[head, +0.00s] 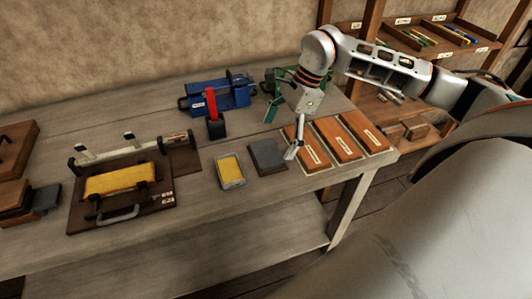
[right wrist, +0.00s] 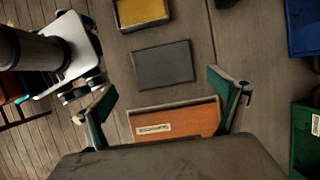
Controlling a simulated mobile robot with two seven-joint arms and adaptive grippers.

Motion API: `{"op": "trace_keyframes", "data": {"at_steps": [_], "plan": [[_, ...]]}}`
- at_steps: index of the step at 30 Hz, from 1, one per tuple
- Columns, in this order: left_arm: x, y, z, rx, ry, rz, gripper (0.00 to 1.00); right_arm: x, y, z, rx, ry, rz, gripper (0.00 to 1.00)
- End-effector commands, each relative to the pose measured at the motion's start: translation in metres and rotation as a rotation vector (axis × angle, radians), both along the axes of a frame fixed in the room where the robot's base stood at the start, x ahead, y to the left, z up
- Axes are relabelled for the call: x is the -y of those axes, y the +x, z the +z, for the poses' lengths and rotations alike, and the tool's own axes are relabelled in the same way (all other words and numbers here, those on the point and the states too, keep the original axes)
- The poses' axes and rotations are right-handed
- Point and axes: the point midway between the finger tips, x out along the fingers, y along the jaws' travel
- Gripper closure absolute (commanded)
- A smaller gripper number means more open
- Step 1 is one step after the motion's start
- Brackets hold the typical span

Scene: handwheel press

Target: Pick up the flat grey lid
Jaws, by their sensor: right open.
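The flat grey lid (head: 268,156) lies flat on the workbench, between a small open tin with a yellow filling (head: 230,170) and the orange-brown labelled boards. In the right wrist view the lid (right wrist: 163,65) is a dark grey rectangle with the tin (right wrist: 142,12) beyond it. My right gripper (head: 281,133) is open and empty above the bench, near the lid and the first board. In the right wrist view its fingers (right wrist: 162,86) are spread wider than the lid, with the lid in line between and beyond the tips. My left gripper is not in view.
Orange-brown boards (head: 337,139) lie right of the lid, towards the bench's right end. A blue vise (head: 230,94) and a green one (head: 283,78) stand behind, with a red-handled black block (head: 216,128). A dark press fixture with a yellow block (head: 120,179) stands left.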

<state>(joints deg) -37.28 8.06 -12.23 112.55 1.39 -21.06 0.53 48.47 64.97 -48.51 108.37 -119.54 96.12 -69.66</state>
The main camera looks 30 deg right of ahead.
Motion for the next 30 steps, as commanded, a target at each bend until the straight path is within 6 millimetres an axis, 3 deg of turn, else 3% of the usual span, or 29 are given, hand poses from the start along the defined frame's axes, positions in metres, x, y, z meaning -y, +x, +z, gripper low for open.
{"op": "trace_keyframes", "data": {"at_steps": [10,18,23,30], "plan": [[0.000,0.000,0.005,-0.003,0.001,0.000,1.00,-0.017,0.009,-0.040,-0.002,0.003,0.002,0.04],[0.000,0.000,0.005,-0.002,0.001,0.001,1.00,-0.018,0.010,-0.045,0.000,0.001,0.000,0.04],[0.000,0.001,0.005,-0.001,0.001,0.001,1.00,-0.018,0.010,-0.045,0.000,0.002,0.000,0.46],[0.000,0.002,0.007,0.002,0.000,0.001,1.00,-0.018,0.010,-0.045,0.001,0.002,0.001,0.47]]}}
